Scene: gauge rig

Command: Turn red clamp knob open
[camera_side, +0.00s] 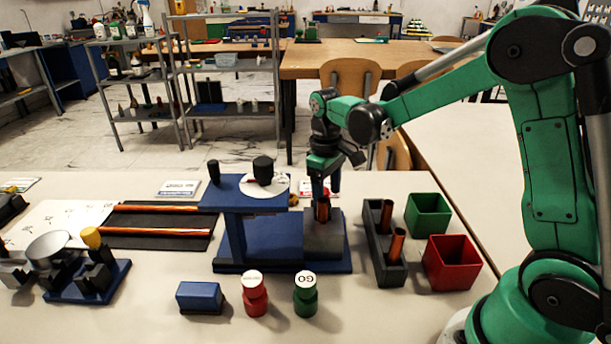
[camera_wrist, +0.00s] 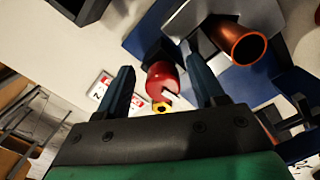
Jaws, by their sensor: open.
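The red clamp knob (camera_wrist: 162,80) shows in the wrist view, with a small white tab on it. It lies between the two blue fingers of my gripper (camera_wrist: 158,56), which are open. I cannot tell whether either finger touches it. In the side view my gripper (camera_side: 324,188) points down over the grey clamp block (camera_side: 323,238) on the blue base. A copper tube (camera_wrist: 241,43) stands in the block, open end up, beside the fingers in the wrist view. I cannot make out the red knob in the side view.
A blue raised stand with a dial (camera_side: 265,186) is left of my gripper. A dark rack (camera_side: 388,267) with copper tubes, a green bin (camera_side: 428,216) and a red bin (camera_side: 451,263) stand right. Red (camera_side: 254,294) and green GO (camera_side: 305,294) gauges stand in front.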

